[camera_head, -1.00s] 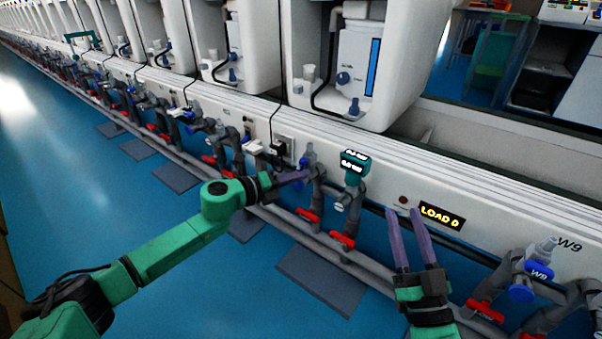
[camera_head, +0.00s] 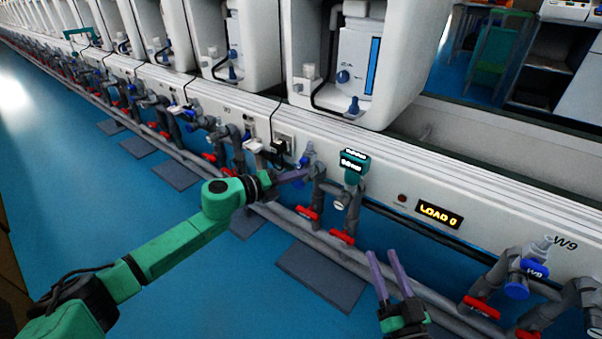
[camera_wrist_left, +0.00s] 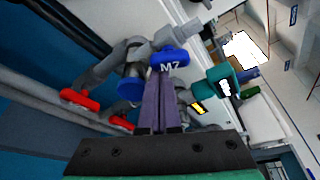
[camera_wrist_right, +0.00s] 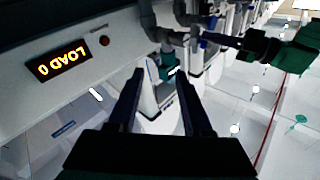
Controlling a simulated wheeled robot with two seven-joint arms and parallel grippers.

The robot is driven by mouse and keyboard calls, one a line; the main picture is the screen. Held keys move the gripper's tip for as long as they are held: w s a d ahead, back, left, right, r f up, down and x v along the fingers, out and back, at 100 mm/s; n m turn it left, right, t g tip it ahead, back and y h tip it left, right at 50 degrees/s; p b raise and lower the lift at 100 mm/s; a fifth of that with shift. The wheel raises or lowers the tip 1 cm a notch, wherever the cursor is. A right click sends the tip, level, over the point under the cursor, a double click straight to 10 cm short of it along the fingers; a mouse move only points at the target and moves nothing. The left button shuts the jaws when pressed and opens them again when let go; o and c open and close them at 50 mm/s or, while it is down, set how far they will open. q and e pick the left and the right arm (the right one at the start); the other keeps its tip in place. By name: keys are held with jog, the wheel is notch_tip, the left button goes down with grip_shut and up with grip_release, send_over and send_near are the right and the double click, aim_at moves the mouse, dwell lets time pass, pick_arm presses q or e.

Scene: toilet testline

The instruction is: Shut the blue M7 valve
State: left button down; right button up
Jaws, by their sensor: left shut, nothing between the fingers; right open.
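The blue M7 valve (camera_wrist_left: 170,62) shows large in the left wrist view, its labelled blue handle just past my left fingertips. In the head view the blue valve (camera_head: 304,159) sits on grey pipework, at the tips of my left gripper (camera_head: 305,173). My left gripper (camera_wrist_left: 164,84) is shut with nothing between its purple fingers. The tips reach the lower edge of the handle; I cannot tell whether they touch it. My right gripper (camera_head: 383,253) is open and empty, well to the right, below the LOAD 0 display (camera_head: 439,214).
Red-handled valves (camera_head: 342,237) line the lower pipe. A teal gauge (camera_head: 353,165) stands right of the M7 valve. The W9 valve (camera_head: 518,287) is at the far right. White panels (camera_head: 480,200) run behind the pipes. Blue floor (camera_head: 130,220) is open in front.

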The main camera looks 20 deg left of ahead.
jog(key=shift+s+f, duration=0.15)
jog(key=shift+f, duration=0.2)
pick_arm(q)
jog(key=shift+a, duration=0.1)
pick_arm(e)
jog(key=shift+s+a+f+g, duration=0.1)
jog(key=shift+s+f+g, duration=0.05)
jog(key=shift+f, duration=0.25)
jog(key=shift+s+f+g, duration=0.1)
jog(key=shift+f+g, duration=0.05)
jog(key=shift+f, duration=0.2)
dwell(0.6)
pick_arm(q)
jog(key=shift+f, duration=0.1)
